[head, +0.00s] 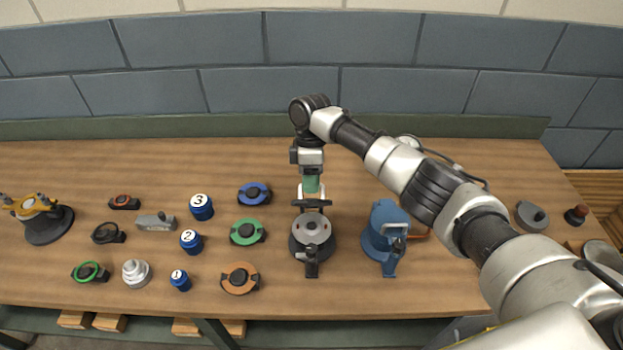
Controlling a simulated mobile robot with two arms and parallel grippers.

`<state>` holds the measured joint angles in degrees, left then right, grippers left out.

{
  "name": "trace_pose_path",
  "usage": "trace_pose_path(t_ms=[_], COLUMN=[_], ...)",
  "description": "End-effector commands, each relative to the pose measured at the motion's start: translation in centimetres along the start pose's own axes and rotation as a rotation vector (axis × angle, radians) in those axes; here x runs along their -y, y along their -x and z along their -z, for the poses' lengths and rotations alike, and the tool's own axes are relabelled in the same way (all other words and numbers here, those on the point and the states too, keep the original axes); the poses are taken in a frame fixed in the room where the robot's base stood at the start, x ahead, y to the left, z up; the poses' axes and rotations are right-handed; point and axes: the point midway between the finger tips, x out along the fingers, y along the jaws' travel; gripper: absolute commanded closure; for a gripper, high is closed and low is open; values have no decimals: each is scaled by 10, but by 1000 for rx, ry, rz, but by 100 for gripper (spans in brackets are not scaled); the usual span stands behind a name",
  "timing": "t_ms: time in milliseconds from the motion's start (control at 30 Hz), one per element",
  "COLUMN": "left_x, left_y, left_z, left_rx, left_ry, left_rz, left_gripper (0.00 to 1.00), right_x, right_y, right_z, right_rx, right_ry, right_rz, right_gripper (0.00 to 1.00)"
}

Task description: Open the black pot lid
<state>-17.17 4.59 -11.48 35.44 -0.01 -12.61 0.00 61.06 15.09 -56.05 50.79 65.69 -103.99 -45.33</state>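The black pot (299,243) stands near the middle of the bench with a dark handle toward the front edge. A round grey lid-like top (312,229) sits on it. My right gripper (312,207) reaches down just behind the pot, at its far rim. A dark crossbar shows at its tip; whether its fingers are open or shut, and whether they touch the pot, I cannot tell. My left gripper is not in view.
A blue pot (376,238) stands close on the right, under my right arm. Green (246,232), blue (254,194) and orange (240,278) ringed pieces lie left. Numbered blue cylinders (191,242) stand farther left. The bench front between the black and blue pots is clear.

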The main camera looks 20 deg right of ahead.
Motion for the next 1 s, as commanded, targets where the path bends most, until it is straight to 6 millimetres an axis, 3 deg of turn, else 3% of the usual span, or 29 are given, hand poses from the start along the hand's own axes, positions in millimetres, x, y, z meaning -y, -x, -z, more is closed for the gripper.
trace_pose_path(t_ms=[367,767,1000], left_x=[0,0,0], left_y=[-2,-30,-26], left_z=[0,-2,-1], left_rx=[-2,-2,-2], left_ry=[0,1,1], left_rz=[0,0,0], left_gripper=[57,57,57], right_x=[1,-1,0], right_y=[10,81,108], right_z=[4,1,-1], right_rx=[-9,-7,-4], right_ry=[8,4,3], right_rz=[-4,-3,0], right_gripper=[64,64,64])
